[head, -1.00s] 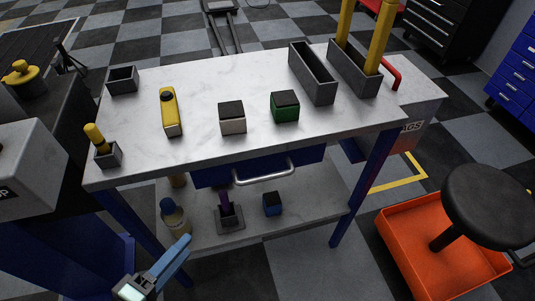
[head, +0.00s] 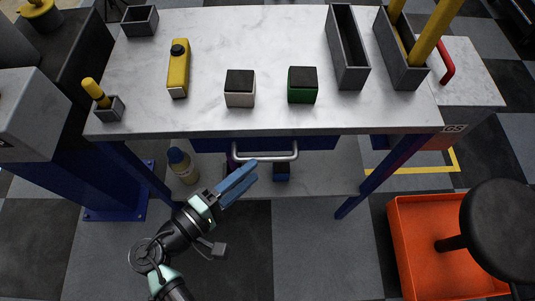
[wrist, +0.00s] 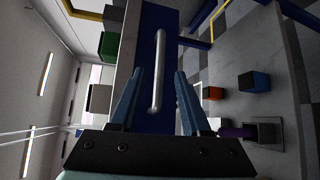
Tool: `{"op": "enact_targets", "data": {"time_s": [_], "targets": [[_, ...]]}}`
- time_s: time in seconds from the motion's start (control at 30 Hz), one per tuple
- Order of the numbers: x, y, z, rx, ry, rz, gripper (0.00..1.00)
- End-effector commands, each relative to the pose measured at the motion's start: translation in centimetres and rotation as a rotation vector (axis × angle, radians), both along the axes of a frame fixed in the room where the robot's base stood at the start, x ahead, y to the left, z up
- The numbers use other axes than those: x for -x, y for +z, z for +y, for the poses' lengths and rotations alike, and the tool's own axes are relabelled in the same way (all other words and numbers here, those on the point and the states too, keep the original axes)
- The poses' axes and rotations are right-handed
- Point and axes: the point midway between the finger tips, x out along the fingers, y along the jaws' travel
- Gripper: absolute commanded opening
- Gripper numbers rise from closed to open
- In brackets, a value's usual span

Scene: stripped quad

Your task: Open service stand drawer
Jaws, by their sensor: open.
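The service stand (head: 270,118) has a white marble-like top and blue legs. Its blue drawer (head: 315,143) sits under the top's front edge and looks shut. A silver bar handle (head: 266,157) runs across the drawer front; it also shows in the wrist view (wrist: 158,72). My gripper (head: 250,172) is open and empty, near the left end of the handle. In the wrist view my blue fingers (wrist: 157,82) are spread, with the handle's near end between them in the picture. I cannot tell whether they touch it.
A lower shelf (head: 325,178) holds a bottle (head: 183,166) and a blue block (head: 282,172). An orange bin (head: 420,230) and a stool (head: 500,230) are at right.

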Motion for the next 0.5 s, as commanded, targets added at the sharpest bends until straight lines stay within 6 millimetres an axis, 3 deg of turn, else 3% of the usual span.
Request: {"op": "enact_targets", "data": {"time_s": [0.2, 0.5], "targets": [[-2.8, -0.5, -2.9, 0.000, -0.003, -0.001, 0.47], [-4.2, -0.8, -4.2, -0.001, 0.000, -0.001, 0.47]]}}
